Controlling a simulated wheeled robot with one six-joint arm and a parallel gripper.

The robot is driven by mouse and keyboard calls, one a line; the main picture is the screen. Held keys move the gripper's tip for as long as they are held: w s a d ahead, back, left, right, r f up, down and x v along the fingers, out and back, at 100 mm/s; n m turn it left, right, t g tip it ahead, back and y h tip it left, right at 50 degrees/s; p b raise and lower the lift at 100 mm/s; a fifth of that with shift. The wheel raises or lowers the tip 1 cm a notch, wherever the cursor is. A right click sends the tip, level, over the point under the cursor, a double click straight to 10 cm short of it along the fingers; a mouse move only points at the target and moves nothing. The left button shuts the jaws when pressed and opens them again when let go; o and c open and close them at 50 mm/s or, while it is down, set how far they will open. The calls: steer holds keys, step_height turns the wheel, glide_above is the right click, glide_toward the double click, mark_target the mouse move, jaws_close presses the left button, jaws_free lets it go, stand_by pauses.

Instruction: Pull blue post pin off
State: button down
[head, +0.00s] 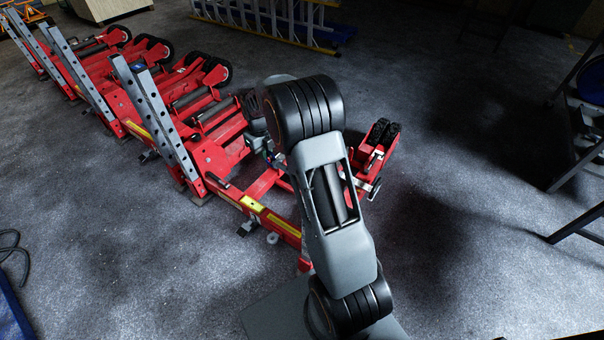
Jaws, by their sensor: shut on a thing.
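A row of red trolley jacks (212,160) with grey perforated upright posts (168,120) stands on the left and runs to the back. The nearest jack has a long red beam with yellow labels (252,203) that passes behind my arm. My arm fills the middle of the head view and covers part of this jack. Small grey and dark parts show just left of the arm's upper joint, too small and dark to name. I cannot make out my gripper or its fingertips, and I cannot pick out a blue post pin.
A red wheeled end (374,150) with black wheels stands just right of my arm. Dark metal frames (580,140) stand at the right edge. A yellow ladder-like frame (265,22) lies at the back. A dark cable (14,255) lies at far left. The floor at front right is clear.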

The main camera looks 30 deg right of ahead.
steer(key=shift+w+a+r+p, duration=0.35)
steer(key=shift+w+r+p, duration=0.25)
steer(key=shift+w, duration=0.1)
steer(key=shift+w+a+r+p, duration=0.3)
steer(key=shift+w+r+p, duration=0.2)
steer(key=shift+w, duration=0.2)
